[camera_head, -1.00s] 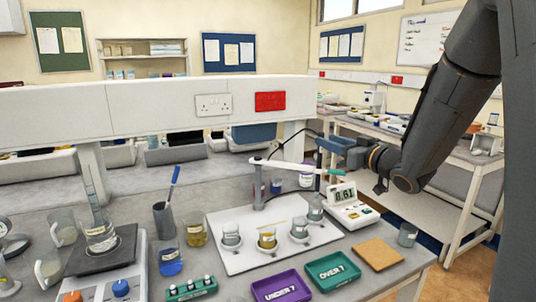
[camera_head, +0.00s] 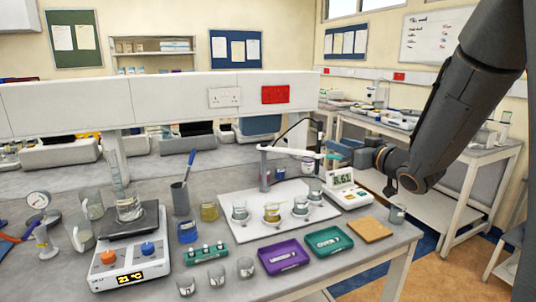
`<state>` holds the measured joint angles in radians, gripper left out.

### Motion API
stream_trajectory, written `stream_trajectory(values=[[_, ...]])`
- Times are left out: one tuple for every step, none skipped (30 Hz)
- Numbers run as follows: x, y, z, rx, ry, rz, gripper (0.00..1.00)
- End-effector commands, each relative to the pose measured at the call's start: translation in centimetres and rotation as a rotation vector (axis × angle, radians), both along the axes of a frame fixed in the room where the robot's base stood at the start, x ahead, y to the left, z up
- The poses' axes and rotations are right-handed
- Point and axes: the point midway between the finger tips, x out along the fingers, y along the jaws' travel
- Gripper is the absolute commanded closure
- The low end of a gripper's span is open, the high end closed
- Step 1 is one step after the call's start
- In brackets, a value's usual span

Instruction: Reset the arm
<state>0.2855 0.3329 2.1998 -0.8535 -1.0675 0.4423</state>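My arm reaches in from the upper right, bent down at the elbow. My gripper (camera_head: 344,150) is at its lower end, pointing left above the back right of the bench. It is behind the pH meter (camera_head: 346,190) and beside the green tip of the white probe arm (camera_head: 292,151). The fingers are small and partly overlap the things behind them, so I cannot tell whether they are open or shut. I see nothing clearly held between them.
A white board (camera_head: 238,233) carries several beakers. A purple tray (camera_head: 283,256), green tray (camera_head: 328,242) and cork mat (camera_head: 369,229) lie in front. A hotplate (camera_head: 130,250) with a flask stands left. The floor right of the bench (camera_head: 398,270) is partly clear.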

Motion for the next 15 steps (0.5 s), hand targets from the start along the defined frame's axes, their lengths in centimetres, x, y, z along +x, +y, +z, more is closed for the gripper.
stream_trajectory(values=[[-0.1, 0.1, -0.3, -0.01, 0.014, -0.014, 0.65], [-0.1, 0.1, -0.5, -0.016, 0.026, -0.025, 0.65], [-0.1, 0.0, -0.9, -0.024, 0.04, -0.039, 0.65], [-0.2, -0.1, -1.3, -0.031, 0.056, -0.053, 0.65], [-0.2, -0.2, -1.7, -0.038, 0.07, -0.067, 0.65], [-0.3, -0.4, -2.1, -0.049, 0.091, -0.087, 0.65], [-0.4, -0.6, -2.5, -0.057, 0.107, -0.103, 0.65], [-0.6, -0.7, -3.0, -0.065, 0.126, -0.118, 0.65], [-0.9, -0.9, -3.6, -0.076, 0.154, -0.141, 0.65], [-1.1, -1.0, -4.2, -0.086, 0.175, -0.158, 0.65], [-1.3, -1.2, -4.7, -0.095, 0.199, -0.176, 0.65], [-1.8, -1.5, -5.4, -0.108, 0.234, -0.201, 0.65], [-2.2, -1.6, -6.1, -0.12, 0.263, -0.22, 0.65], [-2.7, -1.8, -6.8, -0.131, 0.296, -0.239, 0.65], [-3.6, -2.0, -7.9, -0.147, 0.343, -0.266, 0.65]])
